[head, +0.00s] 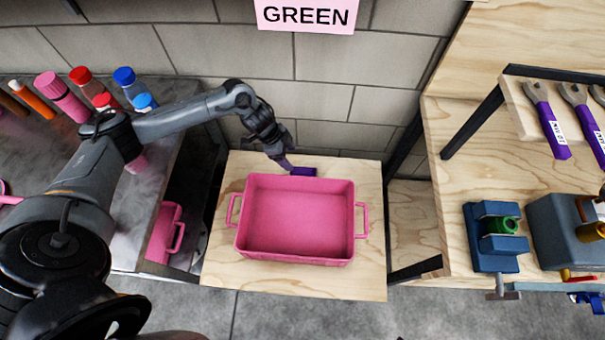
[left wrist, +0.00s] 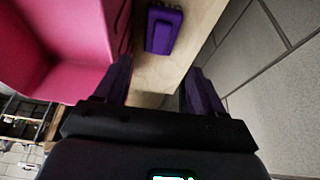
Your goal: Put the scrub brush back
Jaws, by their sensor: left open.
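A small purple block-shaped thing, which looks like the scrub brush (head: 304,171), lies on the wooden stand (head: 310,279) just behind the pink bin. The same brush shows in the left wrist view (left wrist: 163,29), ahead of the fingers. The pink bin (head: 297,259) is empty and has a handle at each end. My left gripper (head: 287,164) is just left of the brush, behind the bin's back edge. Its fingers (left wrist: 159,88) are apart with nothing between them, and the brush lies beyond their tips. My right gripper is not in view.
A metal table (head: 40,150) at the left holds several bottles. A wooden workbench (head: 447,190) at the right carries a blue vise (head: 494,236) and purple-handled tools. A grey block wall with a pink GREEN sign (head: 305,14) stands close behind the stand.

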